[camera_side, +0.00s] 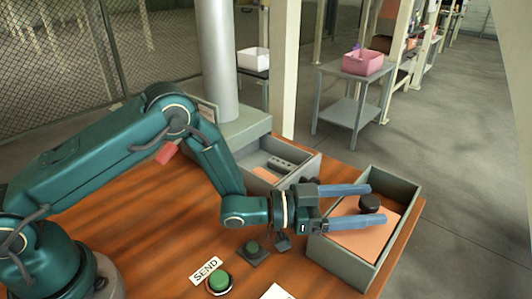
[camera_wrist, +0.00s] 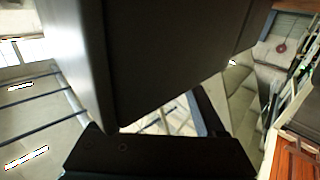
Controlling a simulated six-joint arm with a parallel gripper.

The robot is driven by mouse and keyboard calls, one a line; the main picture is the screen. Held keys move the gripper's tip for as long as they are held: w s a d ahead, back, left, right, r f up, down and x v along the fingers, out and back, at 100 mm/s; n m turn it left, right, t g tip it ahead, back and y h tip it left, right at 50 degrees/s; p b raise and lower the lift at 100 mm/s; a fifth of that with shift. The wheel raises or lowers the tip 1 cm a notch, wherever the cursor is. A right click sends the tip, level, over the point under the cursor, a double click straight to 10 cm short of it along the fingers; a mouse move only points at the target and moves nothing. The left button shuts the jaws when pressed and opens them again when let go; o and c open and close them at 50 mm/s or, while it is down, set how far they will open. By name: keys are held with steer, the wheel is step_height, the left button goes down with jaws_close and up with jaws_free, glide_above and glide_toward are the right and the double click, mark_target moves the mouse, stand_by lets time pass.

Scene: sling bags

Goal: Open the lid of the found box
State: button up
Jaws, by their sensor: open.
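A grey-green open-topped box (camera_side: 403,190) stands at the right of the table in the side view. An orange panel (camera_side: 358,243), apparently its lid, lies inside the walls and carries a round black knob (camera_side: 369,201). My gripper (camera_side: 376,204) reaches in from the left with its two blue-grey fingers apart, one on each side of the knob in the picture. I cannot tell whether they touch it or hover above. The wrist view is mostly filled by large dark shapes, and neither box nor knob can be made out there.
A second grey tray (camera_side: 309,165) with an orange piece stands behind my gripper, by a pale column (camera_side: 215,60). A pink bin (camera_side: 362,63) stands on a distant table.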

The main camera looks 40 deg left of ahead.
steer(key=shift+w+d, duration=0.45)
steer(key=shift+d, duration=0.05)
jaws_close()
stand_by(1.3)
